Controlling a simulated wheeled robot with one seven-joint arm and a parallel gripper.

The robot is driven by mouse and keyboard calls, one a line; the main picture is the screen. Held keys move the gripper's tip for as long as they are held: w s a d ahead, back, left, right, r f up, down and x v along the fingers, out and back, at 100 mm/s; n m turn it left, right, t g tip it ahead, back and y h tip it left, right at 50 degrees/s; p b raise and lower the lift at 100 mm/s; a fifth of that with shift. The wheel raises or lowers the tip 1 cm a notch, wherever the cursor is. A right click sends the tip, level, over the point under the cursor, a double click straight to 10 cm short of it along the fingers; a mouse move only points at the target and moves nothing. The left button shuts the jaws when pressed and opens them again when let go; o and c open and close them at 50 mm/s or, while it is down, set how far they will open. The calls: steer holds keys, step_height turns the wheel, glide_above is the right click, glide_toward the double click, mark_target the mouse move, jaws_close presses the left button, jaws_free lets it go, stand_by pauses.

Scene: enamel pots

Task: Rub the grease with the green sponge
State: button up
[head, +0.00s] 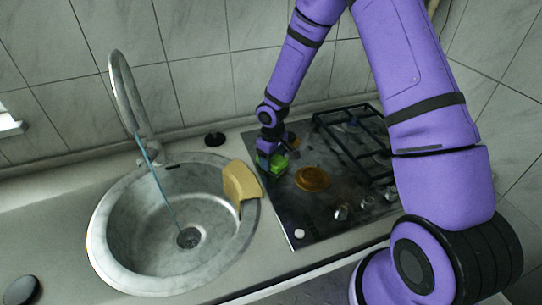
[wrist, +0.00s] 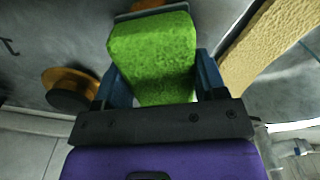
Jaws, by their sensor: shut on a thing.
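The green sponge (head: 279,162) is held by my gripper (head: 268,153) low over the left edge of the black stove top (head: 295,205). In the wrist view the sponge (wrist: 155,50) sits between the two blue fingers of my gripper (wrist: 158,82), which are shut on it. I cannot tell whether the sponge touches the surface. Dull smudges show on the stove top, but I cannot make out which is the grease. The patch under the sponge is hidden.
A rusty-orange burner (head: 313,179) lies just right of the sponge; it also shows in the wrist view (wrist: 70,80). Black grates (head: 362,140) cover the stove's right side. A yellow cloth (head: 240,183) hangs over the rim of the round sink (head: 113,250), where water runs. Knobs line the stove's front.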

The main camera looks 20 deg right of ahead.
mark_target(275, 163)
steer(key=shift+s, duration=3.2)
steer(key=shift+w+r, duration=0.1)
steer(key=shift+w, duration=6.6)
steer(key=shift+d, duration=0.85)
steer(key=shift+s, duration=6.6)
steer(key=shift+f, duration=0.2)
